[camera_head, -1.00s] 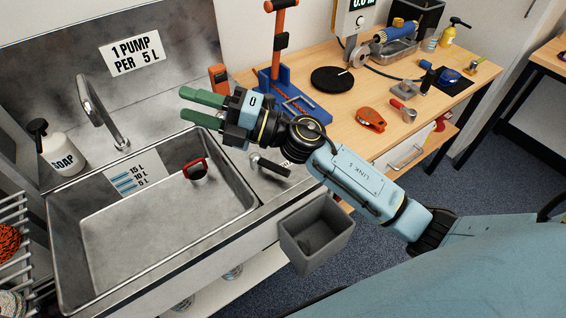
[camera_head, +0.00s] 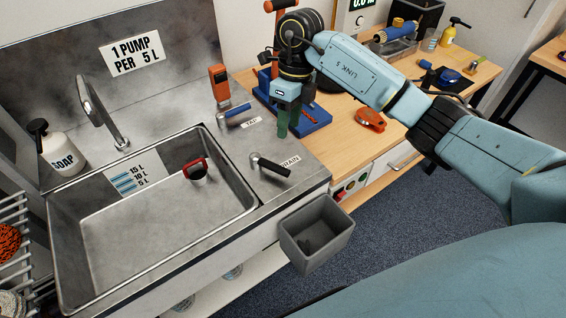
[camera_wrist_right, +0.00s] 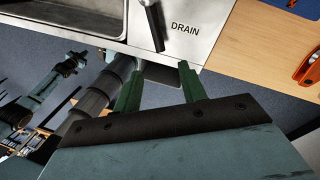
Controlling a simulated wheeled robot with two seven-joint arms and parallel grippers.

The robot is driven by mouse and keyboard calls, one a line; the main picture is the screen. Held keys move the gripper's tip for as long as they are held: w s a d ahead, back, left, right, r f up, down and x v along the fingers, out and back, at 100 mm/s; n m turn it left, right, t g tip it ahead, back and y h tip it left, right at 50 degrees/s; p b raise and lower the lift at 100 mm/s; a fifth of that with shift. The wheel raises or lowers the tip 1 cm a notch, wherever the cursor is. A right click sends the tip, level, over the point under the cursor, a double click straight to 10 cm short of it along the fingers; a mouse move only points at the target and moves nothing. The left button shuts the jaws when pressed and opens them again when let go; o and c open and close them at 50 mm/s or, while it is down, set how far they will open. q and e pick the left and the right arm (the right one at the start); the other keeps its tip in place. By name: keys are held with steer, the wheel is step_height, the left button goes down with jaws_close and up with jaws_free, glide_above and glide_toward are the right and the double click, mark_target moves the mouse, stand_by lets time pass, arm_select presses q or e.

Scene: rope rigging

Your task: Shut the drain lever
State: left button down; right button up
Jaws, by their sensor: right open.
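The drain lever (camera_head: 274,167) has a black handle on a metal pivot. It sits on the sink counter right of the basin, beside the DRAIN label (camera_head: 291,160), its handle slanting toward the lower right. In the right wrist view the lever (camera_wrist_right: 154,28) is at top centre, its handle end near the counter's front edge. My right gripper (camera_head: 288,132) points down with green fingers, in front of the blue tray in the head view. In the wrist view its open, empty fingers (camera_wrist_right: 160,72) lie below the lever, apart from it.
The blue-handled tap lever (camera_head: 236,114) stands behind the drain lever. The steel basin (camera_head: 150,240) holds a red-handled plug (camera_head: 196,170). A grey bin (camera_head: 318,235) hangs at the counter front. A wooden workbench (camera_head: 340,115) with tools adjoins on the right.

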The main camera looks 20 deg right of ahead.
mark_target(283, 168)
steer(key=f, duration=0.4)
steer(key=s+a+f, duration=0.1)
steer(key=f, duration=0.3)
steer(key=a+f, duration=0.1)
steer(key=f, duration=0.3)
steer(key=shift+s+a+f, duration=0.1)
steer(key=shift+s+f, duration=0.1)
steer(key=shift+s, duration=0.05)
steer(key=shift+c, duration=0.2)
jaws_close()
